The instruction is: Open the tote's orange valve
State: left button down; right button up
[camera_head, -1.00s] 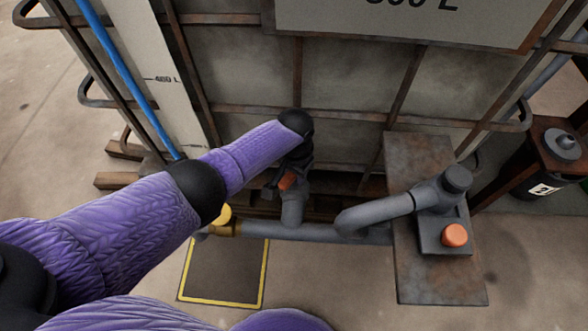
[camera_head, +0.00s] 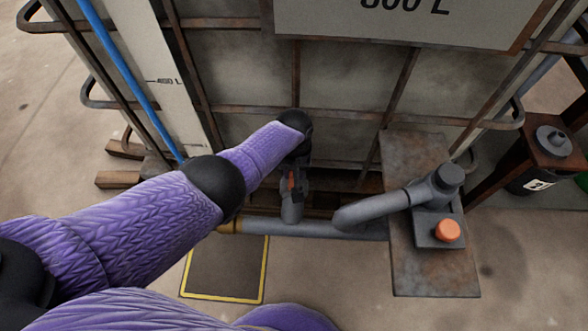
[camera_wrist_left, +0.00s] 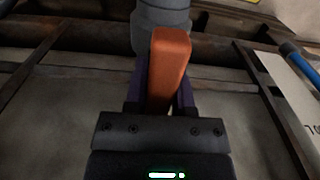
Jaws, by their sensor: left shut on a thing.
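The tote (camera_head: 340,85) is a pale tank in a rusty cage. Its orange valve handle (camera_head: 291,184) sits low at the front, above a grey outlet pipe (camera_head: 292,208). In the head view only a thin strip of the handle shows. In the left wrist view the orange handle (camera_wrist_left: 168,70) stands between the two dark fingers of my left gripper (camera_wrist_left: 161,88), which is shut on it. The handle there looks roughly in line with the grey pipe (camera_wrist_left: 160,22) beyond it. In the head view my left gripper (camera_head: 291,180) is partly hidden by its wrist. My right gripper is not seen.
A grey floor pipe (camera_head: 310,230) runs right to a rusty plate (camera_head: 420,270) with an orange button (camera_head: 447,231). A yellow-edged dark floor square (camera_head: 222,270) lies in front. A blue hose (camera_head: 125,75) runs down the tote's left. A dark bin (camera_head: 535,175) stands right.

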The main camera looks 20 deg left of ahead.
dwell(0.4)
pick_arm(q)
jog(key=shift+c, duration=2.3)
grip_release()
notch_tip(320, 180, up, 10)
jog(key=p, duration=0.7)
jog(key=shift+w+r+p, duration=0.1)
jog(key=shift+r+p, duration=0.15)
jog(key=shift+p, duration=0.1)
jog(key=shift+f, duration=0.3)
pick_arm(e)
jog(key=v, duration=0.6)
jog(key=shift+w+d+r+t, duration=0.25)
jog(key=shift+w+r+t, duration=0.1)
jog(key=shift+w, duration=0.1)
